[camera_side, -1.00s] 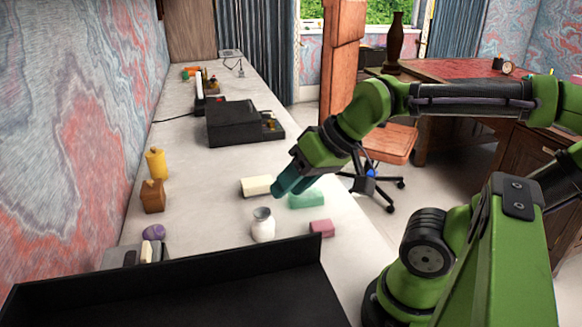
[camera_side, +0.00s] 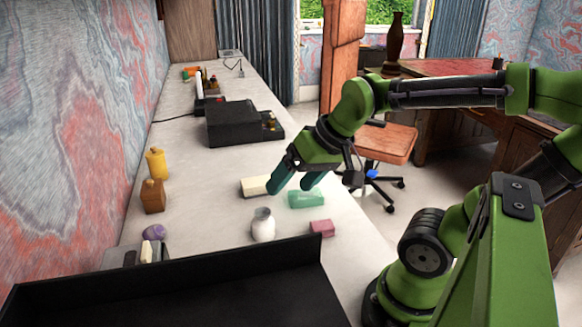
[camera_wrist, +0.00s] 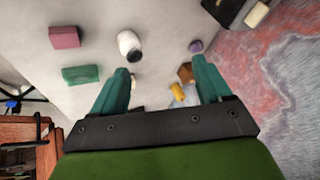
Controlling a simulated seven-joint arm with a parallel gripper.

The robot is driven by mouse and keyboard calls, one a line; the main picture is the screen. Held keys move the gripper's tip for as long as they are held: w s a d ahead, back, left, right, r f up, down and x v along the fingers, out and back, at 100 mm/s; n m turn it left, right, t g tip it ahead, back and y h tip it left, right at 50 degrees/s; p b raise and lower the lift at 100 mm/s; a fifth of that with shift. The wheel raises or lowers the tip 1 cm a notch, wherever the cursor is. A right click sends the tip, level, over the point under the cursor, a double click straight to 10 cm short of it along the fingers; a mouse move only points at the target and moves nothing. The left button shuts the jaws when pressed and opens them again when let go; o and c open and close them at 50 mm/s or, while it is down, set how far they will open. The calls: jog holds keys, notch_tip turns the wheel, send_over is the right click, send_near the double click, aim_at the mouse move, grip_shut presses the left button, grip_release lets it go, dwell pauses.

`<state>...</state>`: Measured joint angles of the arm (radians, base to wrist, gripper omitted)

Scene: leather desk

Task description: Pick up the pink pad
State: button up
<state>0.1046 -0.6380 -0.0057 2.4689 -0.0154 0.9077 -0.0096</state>
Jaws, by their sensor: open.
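The pink pad (camera_side: 321,228) lies on the pale desk near its right edge, beside the black tray's corner. In the wrist view the pink pad (camera_wrist: 64,37) is at the upper left, beyond the green pad (camera_wrist: 81,75). My gripper (camera_side: 291,190) is open and empty above the desk, near the cream block (camera_side: 257,185) and the green pad (camera_side: 305,199). It is apart from the pink pad, farther up the desk. The two teal fingers also show in the wrist view (camera_wrist: 161,88), spread apart with nothing gripped between them.
A white vase (camera_side: 263,225) stands left of the pink pad. A black tray (camera_side: 180,290) with raised walls fills the front. A black box (camera_side: 235,124) stands farther back. A yellow bottle (camera_side: 156,163) and brown box (camera_side: 152,197) stand by the wall.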

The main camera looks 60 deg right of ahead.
jog(key=w+d+f+n+g+h, duration=0.1)
jog(key=w+d+f+n+g, duration=0.15)
jog(key=d, duration=0.55)
jog(key=n+g, duration=0.4)
jog(key=n, duration=0.7)
send_over(322, 224)
notch_tip(322, 224, down, 3)
notch_tip(322, 224, down, 11)
jog(key=shift+f, duration=0.1)
notch_tip(322, 224, down, 5)
jog(key=shift+s+a+f, duration=0.1)
jog(key=shift+s, duration=0.05)
jog(key=c, duration=1.1)
